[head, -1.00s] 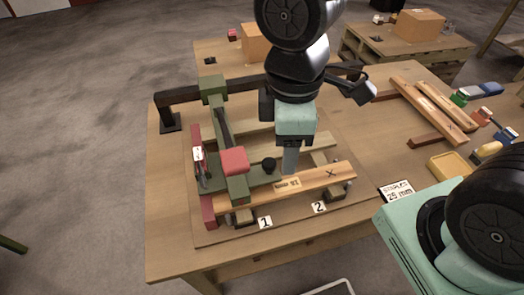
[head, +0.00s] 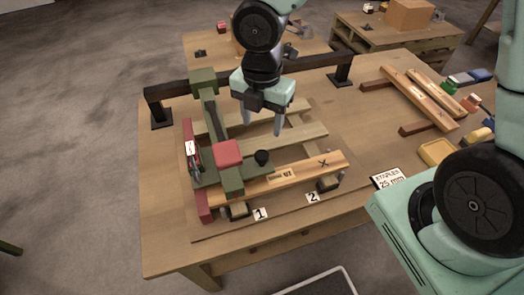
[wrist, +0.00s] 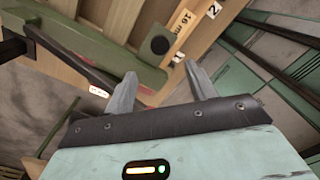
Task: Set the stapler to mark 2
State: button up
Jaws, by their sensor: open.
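The stapler is a green arm with a red pad (head: 228,153) and a black knob (head: 262,157) on its green plate. It stands toward the left of the wooden frame, nearer the mark 1 label (head: 260,214) than the mark 2 label (head: 312,197). My gripper (head: 264,127) is open and empty, above and behind the knob and apart from it. In the wrist view, the knob (wrist: 160,45) shows beyond the two spread fingertips (wrist: 160,87). The mark 2 label (wrist: 213,9) is at the top there.
A dark rail (head: 300,68) spans behind the stapler. A front board with an X (head: 323,163) lies along the frame. A "STAPLES 25 mm" card (head: 387,178), a yellow tray (head: 436,152) and loose boards (head: 420,95) lie to the right.

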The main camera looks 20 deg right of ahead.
aim_at(262, 154)
notch_tip(262, 154, down, 11)
jog(key=shift+r+b, duration=0.15)
jog(key=shift+b, duration=0.75)
